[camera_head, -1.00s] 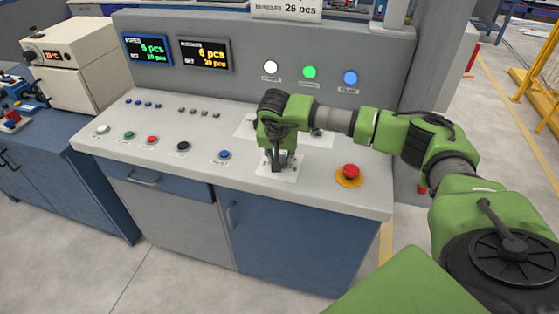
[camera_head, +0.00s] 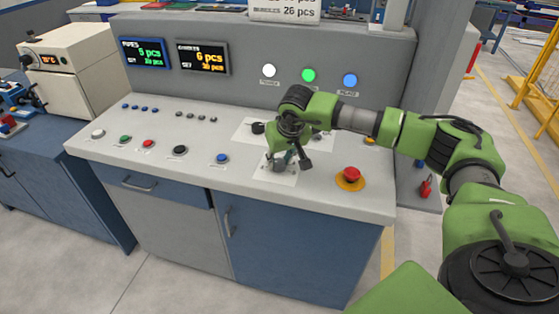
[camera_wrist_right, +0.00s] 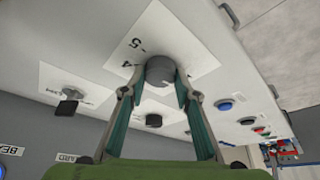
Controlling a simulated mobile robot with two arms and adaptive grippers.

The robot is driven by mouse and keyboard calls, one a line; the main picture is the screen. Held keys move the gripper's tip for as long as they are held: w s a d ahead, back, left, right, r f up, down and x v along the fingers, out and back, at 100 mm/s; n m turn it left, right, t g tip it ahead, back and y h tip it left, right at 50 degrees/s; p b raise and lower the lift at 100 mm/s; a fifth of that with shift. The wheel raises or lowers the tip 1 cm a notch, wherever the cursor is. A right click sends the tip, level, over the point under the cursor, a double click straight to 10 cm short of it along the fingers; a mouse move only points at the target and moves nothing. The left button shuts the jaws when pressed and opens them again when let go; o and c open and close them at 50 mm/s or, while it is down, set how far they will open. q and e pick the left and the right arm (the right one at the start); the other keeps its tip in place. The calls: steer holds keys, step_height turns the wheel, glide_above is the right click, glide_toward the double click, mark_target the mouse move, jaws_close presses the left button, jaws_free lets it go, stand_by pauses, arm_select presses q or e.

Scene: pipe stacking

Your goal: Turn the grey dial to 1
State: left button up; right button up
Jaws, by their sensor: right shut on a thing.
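The grey dial (camera_wrist_right: 160,70) sits on a white label plate (camera_wrist_right: 190,38) on the console top. The numbers 4 and 5 show beside it in the right wrist view; I cannot see the 1 or which number the dial points to. My right gripper (camera_wrist_right: 161,80) has its fingers on both sides of the dial and is shut on it. In the head view the right gripper (camera_head: 280,160) reaches down over the same plate (camera_head: 287,178), and the wrist hides much of the dial. My left gripper is not in view.
A red emergency button (camera_head: 351,173) on a yellow base is right of the plate. A blue button (camera_head: 222,158) is to its left. A black knob (camera_head: 257,128) stands behind. Lit white, green and blue lamps and two displays are on the back panel.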

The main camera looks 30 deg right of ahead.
steer(key=o, duration=1.1)
steer(key=v, duration=1.2)
steer(key=shift+a, duration=0.1)
